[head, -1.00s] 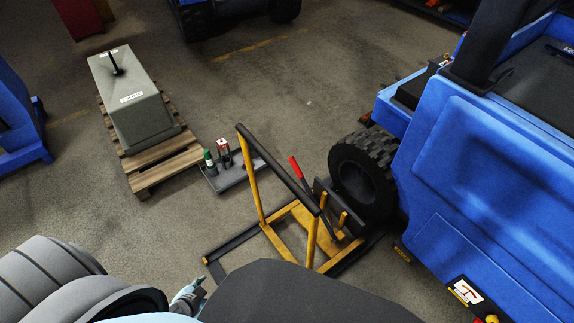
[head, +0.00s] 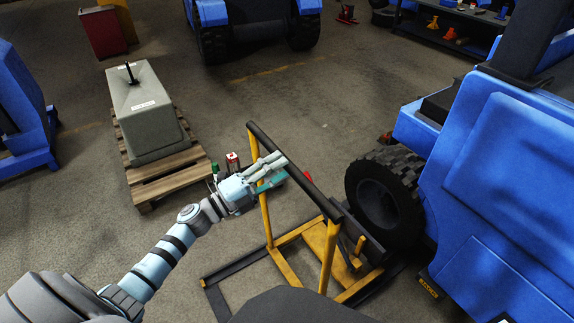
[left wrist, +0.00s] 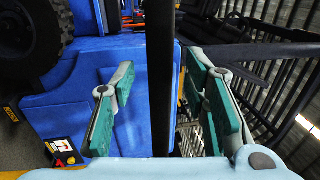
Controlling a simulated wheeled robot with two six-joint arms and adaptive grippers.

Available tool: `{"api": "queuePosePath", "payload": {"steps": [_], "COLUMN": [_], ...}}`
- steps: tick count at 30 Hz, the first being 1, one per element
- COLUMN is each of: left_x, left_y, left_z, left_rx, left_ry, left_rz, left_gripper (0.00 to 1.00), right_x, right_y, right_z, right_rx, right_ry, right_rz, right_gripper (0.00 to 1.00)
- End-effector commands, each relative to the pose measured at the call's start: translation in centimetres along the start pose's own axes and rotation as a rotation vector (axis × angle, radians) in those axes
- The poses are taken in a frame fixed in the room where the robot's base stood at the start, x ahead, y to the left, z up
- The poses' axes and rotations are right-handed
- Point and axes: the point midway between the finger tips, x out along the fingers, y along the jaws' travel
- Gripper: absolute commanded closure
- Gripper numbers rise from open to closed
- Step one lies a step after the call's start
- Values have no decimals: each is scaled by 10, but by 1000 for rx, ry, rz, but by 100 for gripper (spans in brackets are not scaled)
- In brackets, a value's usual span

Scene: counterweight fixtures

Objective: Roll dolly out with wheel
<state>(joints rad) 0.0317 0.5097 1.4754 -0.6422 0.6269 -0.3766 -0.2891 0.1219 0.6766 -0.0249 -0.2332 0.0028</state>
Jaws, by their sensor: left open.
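The dolly (head: 328,250) is a yellow frame on a dark base with a black handle bar (head: 290,165) across its top. A black wheel (head: 382,200) stands upright behind it, beside the blue vehicle; I cannot tell whether it rests on the dolly. My left gripper (head: 274,171) is open beside the handle bar, in front of a yellow post. In the left wrist view, the bar (left wrist: 160,80) runs upright between the open teal fingers (left wrist: 164,105), with visible gaps on both sides. I cannot tell how deep between them it is. My right gripper is not in view.
The blue vehicle (head: 490,180) fills the right side. A grey counterweight (head: 148,115) sits on a wooden pallet (head: 170,180) at left. A red and white container (head: 232,162) and a green bottle stand behind my left gripper. Open floor lies beyond the dolly.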

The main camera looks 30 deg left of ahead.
Motion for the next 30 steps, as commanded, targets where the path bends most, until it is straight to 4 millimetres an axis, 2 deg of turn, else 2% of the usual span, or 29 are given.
{"api": "queuePosePath", "payload": {"steps": [3, 6, 15, 23, 30], "left_x": [20, 30, 34, 33, 33], "left_y": [-1, 0, 0, 0, 0], "left_z": [0, 0, 0, 0, 0], "left_rx": [-1, -2, -2, -2, -2], "left_ry": [-1, 0, 0, 0, 0], "left_rz": [-2, -1, 1, 1, 2], "left_gripper": [59, 59, 59, 100, 100], "right_x": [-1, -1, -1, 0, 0], "right_y": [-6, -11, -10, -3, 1], "right_z": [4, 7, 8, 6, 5], "right_rx": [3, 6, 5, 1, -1], "right_ry": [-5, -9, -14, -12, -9], "right_rz": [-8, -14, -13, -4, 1], "right_gripper": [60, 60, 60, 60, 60]}}
